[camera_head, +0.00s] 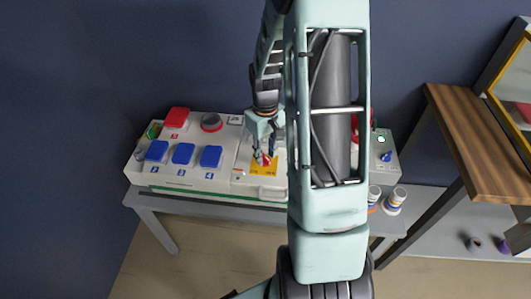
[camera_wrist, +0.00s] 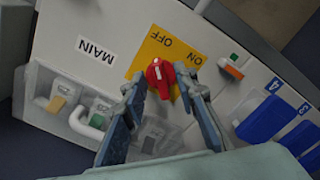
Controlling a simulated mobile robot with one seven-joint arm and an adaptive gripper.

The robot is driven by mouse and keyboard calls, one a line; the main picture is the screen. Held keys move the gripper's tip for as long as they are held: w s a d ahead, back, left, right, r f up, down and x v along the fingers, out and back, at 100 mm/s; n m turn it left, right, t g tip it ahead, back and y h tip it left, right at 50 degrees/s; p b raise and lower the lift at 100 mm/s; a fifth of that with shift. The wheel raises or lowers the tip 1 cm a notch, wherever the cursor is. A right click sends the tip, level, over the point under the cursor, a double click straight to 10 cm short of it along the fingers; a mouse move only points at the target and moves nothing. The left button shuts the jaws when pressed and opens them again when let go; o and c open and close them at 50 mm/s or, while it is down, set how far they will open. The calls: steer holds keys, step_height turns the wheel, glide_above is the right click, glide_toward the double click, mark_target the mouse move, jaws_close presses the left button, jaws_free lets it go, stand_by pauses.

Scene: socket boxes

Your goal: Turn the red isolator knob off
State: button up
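The red isolator knob (camera_wrist: 161,74) sits on a yellow plate (camera_wrist: 188,51) marked ON and OFF, on the white socket box. In the wrist view the plate appears upside down, with OFF at its upper left and ON at its right. The knob's grip runs roughly up and down in that view. My gripper (camera_wrist: 160,86) is open, with one finger on each side of the knob; whether the fingers touch it I cannot tell. In the head view my gripper (camera_head: 262,157) points down at the yellow plate (camera_head: 266,167), and my arm hides part of the box.
Blue socket covers (camera_head: 183,154) stand to the left, with a red cover (camera_head: 176,117) and a round grey-red socket (camera_head: 211,122) behind. A clear-covered switch (camera_wrist: 67,90) lies beside the MAIN label. A wooden shelf (camera_head: 476,140) is at the right.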

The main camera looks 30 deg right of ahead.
mark_target(266, 157)
step_height(266, 157, up, 12)
stand_by(0.5)
stand_by(0.3)
